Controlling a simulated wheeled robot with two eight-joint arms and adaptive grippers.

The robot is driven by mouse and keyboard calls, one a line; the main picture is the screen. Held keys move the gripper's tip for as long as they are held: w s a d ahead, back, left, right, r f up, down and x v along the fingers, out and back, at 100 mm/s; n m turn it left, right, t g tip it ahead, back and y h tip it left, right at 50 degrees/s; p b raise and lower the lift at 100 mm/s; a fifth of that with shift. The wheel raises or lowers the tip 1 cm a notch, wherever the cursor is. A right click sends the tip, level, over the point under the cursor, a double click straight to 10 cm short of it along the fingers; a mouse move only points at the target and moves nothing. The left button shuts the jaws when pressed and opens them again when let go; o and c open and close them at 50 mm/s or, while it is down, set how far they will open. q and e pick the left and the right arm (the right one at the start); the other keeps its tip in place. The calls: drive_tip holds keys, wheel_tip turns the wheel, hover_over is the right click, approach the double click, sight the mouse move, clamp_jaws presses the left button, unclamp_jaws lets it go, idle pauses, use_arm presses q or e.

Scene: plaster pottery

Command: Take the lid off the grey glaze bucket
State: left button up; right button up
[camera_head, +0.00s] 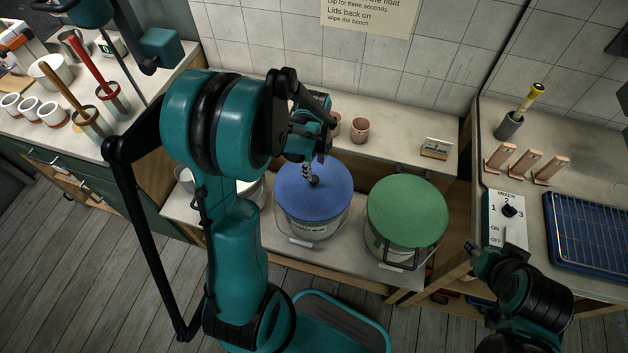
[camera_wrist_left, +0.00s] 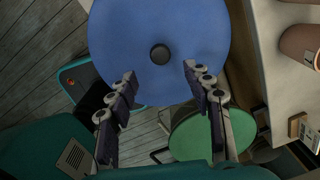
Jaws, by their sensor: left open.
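My left gripper (camera_head: 310,166) is open above a bucket with a blue lid (camera_head: 330,200). In the left wrist view the open fingers (camera_wrist_left: 160,72) point at this blue lid (camera_wrist_left: 205,35), with its dark round knob (camera_wrist_left: 160,54) lined up between the fingertips; nothing is held. A bucket with a green lid (camera_head: 408,205) stands to its right. A third, pale bucket (camera_head: 257,190) stands left of the blue-lidded one, mostly hidden behind my left arm; I cannot tell whether it has a lid. No lid that I see is clearly grey. My right gripper (camera_head: 484,258) is at lower right, its fingers unclear.
Small clay cups (camera_head: 359,130) and a small box (camera_head: 436,148) sit on the ledge behind the buckets. A mixer switch box (camera_head: 505,225) and a blue rack (camera_head: 590,235) are on the right bench.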

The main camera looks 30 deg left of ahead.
sight(314, 179)
use_arm(q)
drive_tip(key=shift+a+f+m, duration=0.25)
drive_tip(key=shift+f+m, duration=0.15)
wheel_tip(314, 179, down, 3)
drive_tip(key=shift+r+b, duration=0.1)
drive_tip(key=shift+b, duration=0.45)
drive_tip(key=f, duration=0.1)
drive_tip(key=f+b, duration=0.1)
drive_tip(key=f, duration=0.1)
drive_tip(key=f+b, duration=0.1)
drive_tip(key=f, duration=0.1)
drive_tip(key=shift+w+f, duration=0.15)
drive_tip(key=shift+w, duration=0.1)
drive_tip(key=shift+c, duration=0.9)
clamp_jaws()
